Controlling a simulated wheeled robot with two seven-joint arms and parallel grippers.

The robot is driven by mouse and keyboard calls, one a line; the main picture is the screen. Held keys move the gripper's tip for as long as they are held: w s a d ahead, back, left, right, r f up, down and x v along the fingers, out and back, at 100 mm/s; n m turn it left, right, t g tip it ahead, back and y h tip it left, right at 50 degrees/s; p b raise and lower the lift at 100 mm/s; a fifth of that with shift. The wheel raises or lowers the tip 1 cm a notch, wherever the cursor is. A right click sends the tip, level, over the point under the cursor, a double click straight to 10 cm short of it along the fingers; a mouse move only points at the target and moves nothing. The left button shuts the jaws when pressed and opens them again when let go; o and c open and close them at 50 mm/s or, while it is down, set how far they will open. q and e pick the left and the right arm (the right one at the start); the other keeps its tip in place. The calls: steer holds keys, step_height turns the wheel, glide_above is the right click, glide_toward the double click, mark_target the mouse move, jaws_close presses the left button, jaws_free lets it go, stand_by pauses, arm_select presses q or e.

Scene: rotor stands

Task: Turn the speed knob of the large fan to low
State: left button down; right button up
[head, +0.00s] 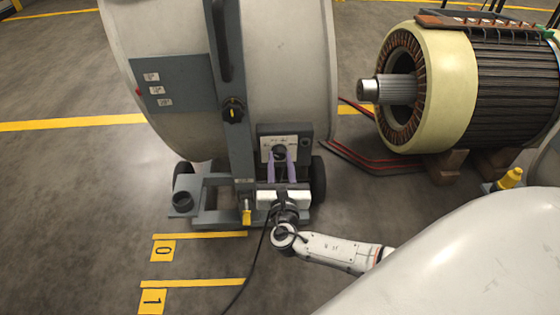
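The large fan (285,62) is a big pale grey drum on a dark grey wheeled cart. Its speed knob (280,152) is dark and round, on a small panel with a white label plate low on the fan's right side. My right gripper (281,160) reaches up to this panel from below, its two purple fingers standing apart, one on each side of the knob. I cannot tell whether the fingers touch the knob. The knob's pointer and the dial marks are too small or covered to read. My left gripper is not in view.
Another black knob with a yellow mark (233,110) sits on the fan's upright. A cream and black motor (432,88) lies on wooden blocks at the right, with red and black cables (362,158) on the floor. Open floor with yellow markings (70,123) lies to the left.

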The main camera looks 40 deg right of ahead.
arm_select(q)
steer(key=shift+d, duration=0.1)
arm_select(e)
steer(key=shift+m, duration=0.4)
steer(key=shift+f+m+b, duration=0.1)
steer(key=shift+m+b, duration=0.6)
steer(key=shift+m, duration=0.2)
steer(key=shift+m+b, duration=0.6)
steer(key=shift+m, duration=0.6)
steer(key=shift+m+b, duration=0.35)
steer(key=shift+m, duration=0.35)
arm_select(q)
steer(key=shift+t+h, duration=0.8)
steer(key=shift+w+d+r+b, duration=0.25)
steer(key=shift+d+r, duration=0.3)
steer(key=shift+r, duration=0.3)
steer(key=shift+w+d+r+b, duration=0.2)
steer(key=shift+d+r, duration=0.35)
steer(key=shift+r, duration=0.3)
arm_select(e)
steer(key=shift+d+m, duration=0.1)
steer(key=shift+m, duration=0.7)
steer(key=o, duration=1.1)
steer(key=shift+c, duration=0.2)
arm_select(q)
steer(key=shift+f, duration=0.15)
